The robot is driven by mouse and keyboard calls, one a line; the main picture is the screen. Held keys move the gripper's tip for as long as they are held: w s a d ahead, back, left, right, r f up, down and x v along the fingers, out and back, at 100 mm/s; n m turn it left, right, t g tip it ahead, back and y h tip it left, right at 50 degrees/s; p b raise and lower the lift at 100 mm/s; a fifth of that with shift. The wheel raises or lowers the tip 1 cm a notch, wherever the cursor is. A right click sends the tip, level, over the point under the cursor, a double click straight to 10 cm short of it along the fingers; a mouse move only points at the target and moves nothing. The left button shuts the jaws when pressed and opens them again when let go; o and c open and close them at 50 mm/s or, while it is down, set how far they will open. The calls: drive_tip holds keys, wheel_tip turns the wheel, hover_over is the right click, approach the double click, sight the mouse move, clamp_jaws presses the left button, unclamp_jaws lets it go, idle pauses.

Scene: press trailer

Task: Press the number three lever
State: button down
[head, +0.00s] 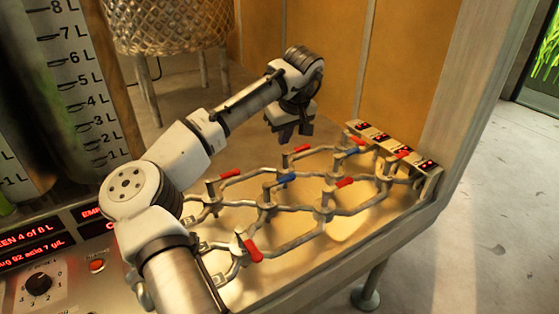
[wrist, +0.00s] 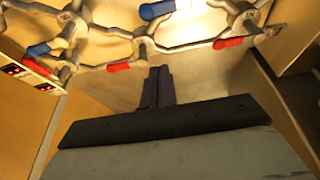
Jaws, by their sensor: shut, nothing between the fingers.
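A network of metal pipes (head: 300,222) carries several small levers with red or blue handles. I can read no lever numbers, so I cannot tell which is number three. In the head view a red lever (head: 302,148) sits close below my gripper (head: 290,133). A blue lever (head: 286,178), another blue lever (head: 352,150) and a red lever (head: 345,183) are nearer the middle and right. In the wrist view my gripper (wrist: 160,72) is shut and empty, just beside a red lever (wrist: 125,66), apparently apart from it. Another red lever (wrist: 228,43) lies to the right.
A row of small boxes with red displays (head: 392,146) lines the pipes' right end. An orange panel wall (head: 400,60) rises behind. A control panel with a dial (head: 40,285) and a large graduated tank (head: 75,90) are at the left.

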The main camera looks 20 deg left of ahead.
sight(279, 182)
drive_tip(key=shift+s+a+f+g, duration=0.1)
drive_tip(key=shift+s+a+g, duration=0.2)
drive_tip(key=shift+a, duration=0.1)
drive_tip(key=p+x, duration=0.2)
drive_tip(key=x, duration=0.7)
drive_tip(key=shift+w+a+f, duration=0.1)
drive_tip(key=shift+w+f, duration=0.1)
drive_tip(key=shift+f, duration=0.1)
drive_tip(key=shift+s+d+f+p, duration=0.1)
drive_tip(key=shift+s+d+p, duration=0.2)
drive_tip(key=shift+s+d, duration=0.4)
drive_tip(key=shift+s+d+f+p, duration=0.1)
drive_tip(key=shift+s+d+p, duration=0.15)
drive_tip(key=shift+s+d, duration=0.45)
drive_tip(key=shift+w+d, duration=0.2)
drive_tip(key=shift+d+m, duration=0.15)
drive_tip(key=shift+m, duration=0.35)
